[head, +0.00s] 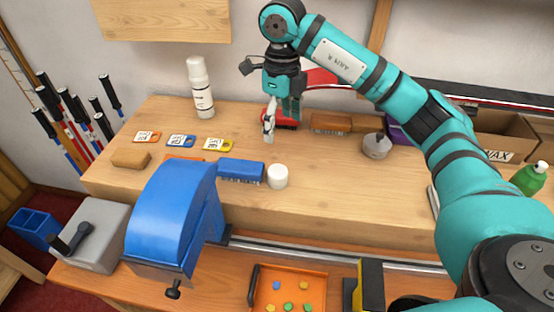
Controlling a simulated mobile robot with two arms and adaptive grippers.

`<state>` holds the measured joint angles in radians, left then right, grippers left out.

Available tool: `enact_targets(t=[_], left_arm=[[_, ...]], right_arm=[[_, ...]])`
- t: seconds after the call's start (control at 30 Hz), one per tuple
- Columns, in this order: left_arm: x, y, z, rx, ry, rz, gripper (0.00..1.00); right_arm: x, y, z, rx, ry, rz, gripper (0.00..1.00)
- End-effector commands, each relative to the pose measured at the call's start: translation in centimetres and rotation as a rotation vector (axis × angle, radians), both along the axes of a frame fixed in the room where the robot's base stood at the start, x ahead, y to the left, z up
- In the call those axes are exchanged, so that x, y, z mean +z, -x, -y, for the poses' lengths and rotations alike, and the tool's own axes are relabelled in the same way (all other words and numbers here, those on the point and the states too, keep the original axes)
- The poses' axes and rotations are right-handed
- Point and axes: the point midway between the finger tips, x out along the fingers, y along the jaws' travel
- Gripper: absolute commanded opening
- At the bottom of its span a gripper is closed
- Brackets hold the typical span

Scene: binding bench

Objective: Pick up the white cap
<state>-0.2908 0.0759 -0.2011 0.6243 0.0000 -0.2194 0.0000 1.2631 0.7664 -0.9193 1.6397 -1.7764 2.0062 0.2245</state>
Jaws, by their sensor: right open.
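The white cap (278,176) is a short white cylinder standing on the wooden bench top (340,190), just right of a blue brush-like block (241,170). It is in full view with nothing on top of it. My right gripper (271,128) hangs from the teal arm, pointing down, above and behind the cap in the picture. It is open, apart from the cap. My left gripper is not in view.
A blue curved machine (168,215) stands in front at left. A white bottle (201,90) and several labelled tiles (181,141) are at back left. A grey knob-like object (376,146) is at right. An orange tray (289,290) lies in front. Bench right of the cap is clear.

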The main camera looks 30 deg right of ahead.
Motion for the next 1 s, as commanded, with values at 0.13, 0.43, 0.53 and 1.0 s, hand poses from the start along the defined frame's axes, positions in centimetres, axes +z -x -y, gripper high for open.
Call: enact_targets(t=[0.13,0.43,0.53,1.0], left_arm=[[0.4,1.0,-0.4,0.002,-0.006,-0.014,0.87],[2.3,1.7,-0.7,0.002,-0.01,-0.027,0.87],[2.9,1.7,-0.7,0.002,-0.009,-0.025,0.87],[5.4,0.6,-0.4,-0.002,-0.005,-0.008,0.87]], right_arm=[[-1.0,0.1,0.2,-0.001,0.009,-0.003,0.78],[-7.1,0.2,0.1,-0.002,0.007,-0.005,0.78],[-9.2,0.2,0.1,-0.001,0.007,-0.005,0.78],[-14.0,0.2,-0.5,0.0,0.005,-0.005,0.78]])
